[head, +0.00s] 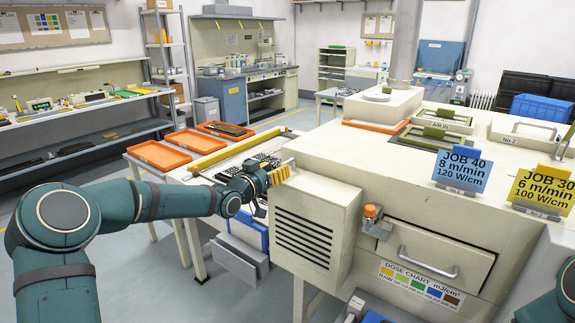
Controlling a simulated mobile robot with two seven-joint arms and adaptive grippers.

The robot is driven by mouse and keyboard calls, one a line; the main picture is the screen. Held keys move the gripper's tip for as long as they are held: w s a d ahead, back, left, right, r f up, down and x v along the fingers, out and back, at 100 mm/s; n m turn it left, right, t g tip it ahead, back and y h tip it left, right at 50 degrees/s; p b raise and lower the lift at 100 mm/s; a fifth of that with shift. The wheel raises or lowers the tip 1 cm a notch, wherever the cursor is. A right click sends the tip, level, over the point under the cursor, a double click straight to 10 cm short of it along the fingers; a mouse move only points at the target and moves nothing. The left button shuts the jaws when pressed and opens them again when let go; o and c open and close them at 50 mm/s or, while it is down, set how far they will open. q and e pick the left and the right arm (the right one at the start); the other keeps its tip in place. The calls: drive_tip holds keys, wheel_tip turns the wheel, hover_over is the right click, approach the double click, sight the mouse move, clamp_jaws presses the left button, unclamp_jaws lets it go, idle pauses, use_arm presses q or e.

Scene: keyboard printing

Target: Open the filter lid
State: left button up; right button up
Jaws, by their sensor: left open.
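A cream box with a louvred front (303,240) is fixed to the left side of the large cream machine (395,165). I cannot tell for certain which panel is the filter lid; the louvred box looks closed. A small pale bar (289,163) shows just beyond the fingers. I cannot tell whether the fingers touch it. My right gripper is out of view; only a piece of my right arm shows at the lower right.
A drawer with a bar handle (428,264) and an orange-topped knob (370,211) are on the machine's front. Job signs (462,168) stand on top. Behind my left arm, a table holds orange trays (160,155) and keyboards. A blue and grey bin (242,250) stands below my gripper.

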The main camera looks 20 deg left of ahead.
sight(287, 163)
use_arm(q)
drive_tip(key=x, duration=0.5)
drive_tip(key=shift+w+d, duration=0.15)
drive_tip(key=shift+w, duration=0.15)
clamp_jaws()
